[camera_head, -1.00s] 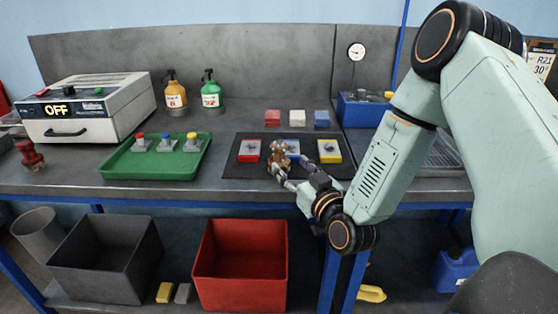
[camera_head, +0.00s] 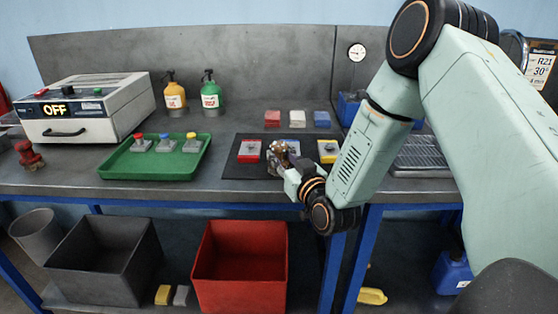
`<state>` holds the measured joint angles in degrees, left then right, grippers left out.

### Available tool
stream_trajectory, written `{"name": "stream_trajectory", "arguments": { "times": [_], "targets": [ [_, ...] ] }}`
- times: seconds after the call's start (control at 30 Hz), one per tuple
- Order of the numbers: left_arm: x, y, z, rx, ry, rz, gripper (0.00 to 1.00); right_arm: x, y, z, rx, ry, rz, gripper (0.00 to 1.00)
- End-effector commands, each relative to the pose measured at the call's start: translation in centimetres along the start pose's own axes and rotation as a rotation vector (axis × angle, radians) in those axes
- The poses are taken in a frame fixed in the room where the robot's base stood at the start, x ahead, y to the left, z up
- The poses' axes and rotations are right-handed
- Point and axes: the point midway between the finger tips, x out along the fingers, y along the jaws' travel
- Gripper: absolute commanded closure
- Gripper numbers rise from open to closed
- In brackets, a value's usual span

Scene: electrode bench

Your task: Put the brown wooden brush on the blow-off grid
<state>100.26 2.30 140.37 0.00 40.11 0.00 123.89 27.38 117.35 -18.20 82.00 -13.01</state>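The brown wooden brush (camera_head: 281,149) seems to be the small brown shape on the black mat, between the red-framed and yellow-framed blocks. It is small and partly hidden by my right gripper (camera_head: 284,163). The gripper's fingers are right at the brush, seen from behind. I cannot tell whether they are closed on it or only around it. The blow-off grid (camera_head: 421,153) is the dark metal grating at the right of the bench, partly behind my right arm. Its visible part is bare. My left gripper is not in view.
The black mat (camera_head: 234,170) holds a red block (camera_head: 249,151) and a yellow block (camera_head: 328,151). Coloured blocks stand behind it. A green tray (camera_head: 120,170) with several electrodes is at left. A blue box (camera_head: 348,106) stands behind my arm. Bins sit below the bench.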

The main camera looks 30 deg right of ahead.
Motion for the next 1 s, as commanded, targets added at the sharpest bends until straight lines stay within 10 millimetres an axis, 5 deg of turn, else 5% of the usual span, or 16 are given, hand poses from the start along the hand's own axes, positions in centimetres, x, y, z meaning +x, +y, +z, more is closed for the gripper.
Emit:
{"name": "stream_trajectory", "arguments": {
  "times": [0.3, 0.57, 1.0],
  "targets": [
    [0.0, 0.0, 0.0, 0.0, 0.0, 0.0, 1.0, 0.0, 0.0, 0.0, 0.0, 0.0, 0.0, 1.0],
    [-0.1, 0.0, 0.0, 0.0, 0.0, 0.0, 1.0, 0.0, 0.0, -0.2, 0.0, 0.001, 0.0, 1.0],
    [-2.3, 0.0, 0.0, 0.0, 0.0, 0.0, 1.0, 0.0, 0.0, -7.7, 0.003, 0.005, 0.001, 1.0]
  ]
}}
